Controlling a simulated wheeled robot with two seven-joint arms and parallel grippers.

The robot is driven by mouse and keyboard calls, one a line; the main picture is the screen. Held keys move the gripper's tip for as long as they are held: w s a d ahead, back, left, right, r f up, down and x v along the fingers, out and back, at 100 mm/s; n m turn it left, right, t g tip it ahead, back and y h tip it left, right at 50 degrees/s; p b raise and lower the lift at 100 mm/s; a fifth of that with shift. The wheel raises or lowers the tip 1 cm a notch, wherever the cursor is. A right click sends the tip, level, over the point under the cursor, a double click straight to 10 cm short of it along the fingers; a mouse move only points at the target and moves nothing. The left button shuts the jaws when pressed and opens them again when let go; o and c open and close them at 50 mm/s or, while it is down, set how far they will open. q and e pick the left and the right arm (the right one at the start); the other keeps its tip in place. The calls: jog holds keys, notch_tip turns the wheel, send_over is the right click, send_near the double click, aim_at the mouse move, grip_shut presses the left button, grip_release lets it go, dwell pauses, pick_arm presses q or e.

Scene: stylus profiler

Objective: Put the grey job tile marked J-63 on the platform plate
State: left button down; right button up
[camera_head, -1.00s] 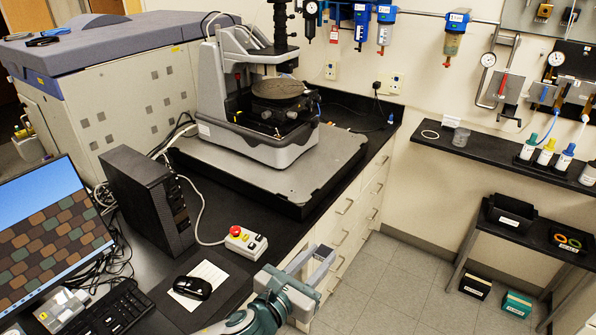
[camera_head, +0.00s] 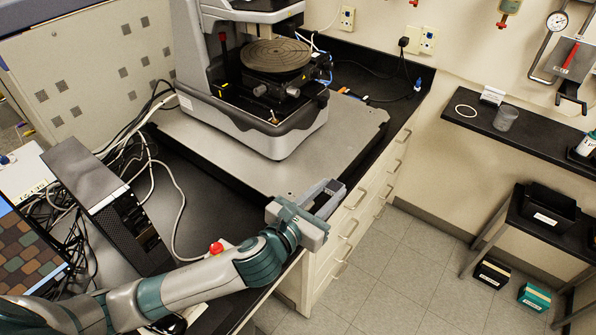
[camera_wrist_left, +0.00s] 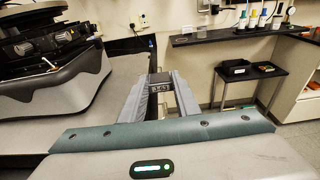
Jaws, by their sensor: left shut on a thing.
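My left gripper (camera_head: 328,192) is above the front right edge of the bench, near the front right corner of the wide grey platform plate (camera_head: 350,127). In the left wrist view, its fingers (camera_wrist_left: 160,82) are shut on a small dark grey tile (camera_wrist_left: 160,87) with pale marking too small to read for sure. In the head view the tile is hidden by the fingers. The plate lies flat under the profiler (camera_head: 265,125), with bare room at its front and right. The profiler's round stage (camera_head: 276,54) sits higher up. My right gripper is not in view.
A black computer box (camera_head: 110,205) and loose cables stand left of my arm. A red stop button (camera_head: 216,247) is just behind my forearm. Drawers (camera_head: 350,225) drop away at the bench's right side. A wall shelf (camera_head: 530,140) holds a glass jar (camera_head: 505,118).

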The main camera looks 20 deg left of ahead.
pick_arm(q)
jog(key=shift+w, duration=0.1)
jog(key=shift+s+r, duration=0.1)
jog(key=shift+s, duration=0.15)
jog(key=b, duration=0.5)
send_over(292, 196)
jog(key=s, duration=0.2)
jog(key=f, duration=0.4)
jog(key=d+f, duration=0.1)
jog(key=f, duration=0.2)
jog(key=shift+f, duration=0.1)
jog(key=shift+w+a, duration=0.15)
jog(key=shift+a, duration=0.15)
notch_tip(292, 196, down, 4)
jog(key=b, duration=0.4)
jog(key=shift+b, duration=0.35)
